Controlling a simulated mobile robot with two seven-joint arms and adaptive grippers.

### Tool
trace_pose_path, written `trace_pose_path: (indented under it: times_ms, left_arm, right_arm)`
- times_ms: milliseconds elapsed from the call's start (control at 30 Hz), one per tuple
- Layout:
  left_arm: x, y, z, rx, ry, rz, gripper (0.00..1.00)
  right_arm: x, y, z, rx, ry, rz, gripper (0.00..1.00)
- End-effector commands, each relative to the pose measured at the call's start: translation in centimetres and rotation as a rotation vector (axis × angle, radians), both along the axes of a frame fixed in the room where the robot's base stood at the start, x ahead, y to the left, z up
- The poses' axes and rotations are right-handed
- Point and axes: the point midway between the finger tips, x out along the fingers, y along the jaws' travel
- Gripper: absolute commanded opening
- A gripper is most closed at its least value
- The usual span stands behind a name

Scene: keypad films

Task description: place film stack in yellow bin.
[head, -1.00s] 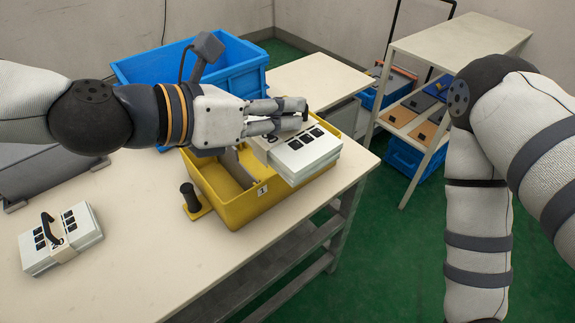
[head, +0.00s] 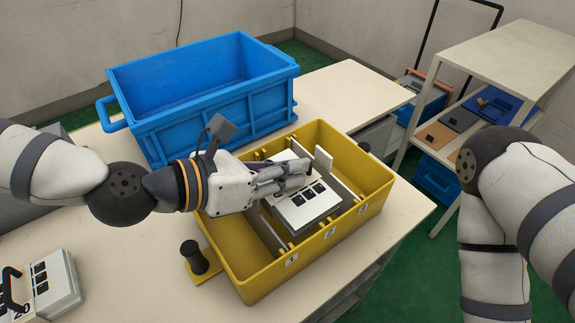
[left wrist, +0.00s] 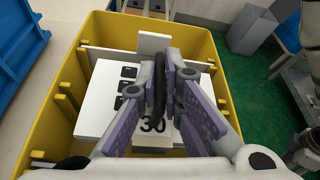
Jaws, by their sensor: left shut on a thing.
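The white film stack (head: 306,212) has black square windows and sits within the yellow bin (head: 312,262), between two pale dividers, by the label 2. Whether it rests on the bin floor I cannot tell. My left gripper (head: 302,174) is over it, shut on its black handle. In the left wrist view the fingers (left wrist: 162,75) close around the handle, above a band marked 30; the stack (left wrist: 106,108) lies inside the bin walls (left wrist: 61,75). The fingers hide part of the stack. My right arm shows at the right; its gripper is out of view.
A large empty blue crate (head: 215,105) stands behind the yellow bin. Another white film stack (head: 55,285) with a black handle lies at the lower left. A black knob (head: 194,257) stands at the bin's left end. A shelf unit (head: 490,62) is at the right.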

Motion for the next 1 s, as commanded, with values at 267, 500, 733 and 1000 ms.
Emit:
trace_pose_path:
  times_ms: [267, 500, 733, 1000]
  left_arm:
    - [0.1, 0.0, 0.0, -0.001, -0.005, 0.001, 0.0]
    - [0.0, 0.0, -0.7, 0.0, -0.005, 0.001, 0.0]
    - [0.0, 0.0, -0.7, 0.0, -0.007, 0.001, 0.28]
    - [0.0, 0.0, -0.7, 0.0, -0.007, 0.001, 0.28]
  right_arm:
    - [0.1, 0.0, 0.0, 0.0, -0.002, 0.001, 0.4]
    - [-0.3, 0.0, -0.5, 0.001, 0.011, 0.001, 0.4]
    - [-0.3, 0.0, -0.4, 0.0, 0.01, 0.001, 0.4]
    - [-0.3, 0.0, -0.4, 0.0, 0.01, 0.001, 0.4]
